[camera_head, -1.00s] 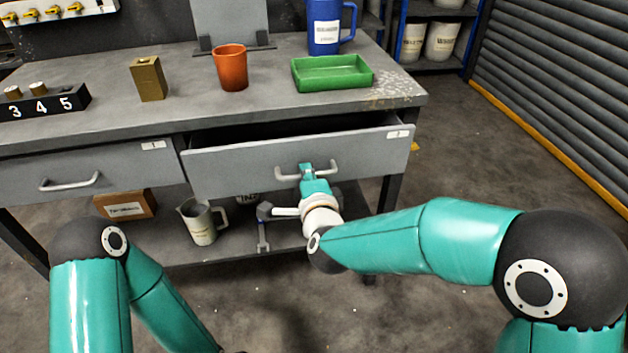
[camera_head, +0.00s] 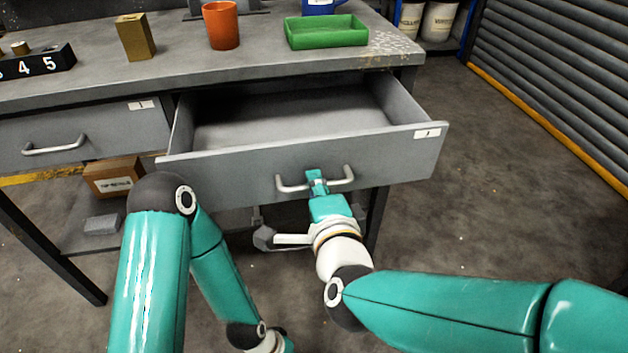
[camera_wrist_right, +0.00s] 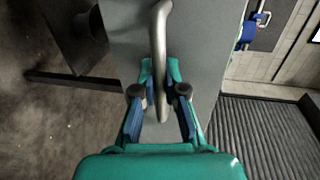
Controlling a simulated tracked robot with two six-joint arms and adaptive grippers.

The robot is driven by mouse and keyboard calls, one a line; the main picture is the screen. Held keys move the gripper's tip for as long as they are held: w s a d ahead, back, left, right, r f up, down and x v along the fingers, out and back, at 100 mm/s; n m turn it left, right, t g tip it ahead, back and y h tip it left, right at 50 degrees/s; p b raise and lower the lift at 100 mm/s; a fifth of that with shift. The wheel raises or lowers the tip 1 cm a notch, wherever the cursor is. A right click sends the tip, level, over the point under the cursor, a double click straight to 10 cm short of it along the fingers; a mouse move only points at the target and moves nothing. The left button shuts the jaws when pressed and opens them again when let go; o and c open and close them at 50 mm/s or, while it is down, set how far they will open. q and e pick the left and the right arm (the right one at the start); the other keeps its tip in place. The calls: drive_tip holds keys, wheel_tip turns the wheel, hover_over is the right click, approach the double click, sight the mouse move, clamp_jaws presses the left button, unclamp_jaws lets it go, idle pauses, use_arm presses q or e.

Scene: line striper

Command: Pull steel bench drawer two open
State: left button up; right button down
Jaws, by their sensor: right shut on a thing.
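The right-hand drawer (camera_head: 240,168) of the grey steel bench (camera_head: 90,82) stands well open, its empty inside showing. A small white label (camera_head: 427,133) is on its front, too small to read surely. My right gripper (camera_head: 316,181) is shut on the drawer's bar handle (camera_head: 342,181); the handle (camera_wrist_right: 160,45) also runs between the blue-padded fingers (camera_wrist_right: 160,100) in the right wrist view. The left-hand drawer (camera_head: 90,130), labelled 1, is closed. My left arm hangs in front of the bench at lower left; its gripper is out of the picture.
On the bench top are a green tray (camera_head: 326,44), an orange cup (camera_head: 221,26), a brass block (camera_head: 134,38) and a numbered holder (camera_head: 40,64). A cardboard box (camera_head: 113,177) sits on the lower shelf. Open floor (camera_head: 500,200) lies to the right.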

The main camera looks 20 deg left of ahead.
drive_tip(key=shift+s+f, duration=0.15)
drive_tip(key=shift+f, duration=0.15)
drive_tip(key=c, duration=1.2)
unclamp_jaws()
drive_tip(key=shift+a, duration=0.1)
drive_tip(key=shift+r, duration=0.15)
drive_tip(key=shift+r, duration=0.15)
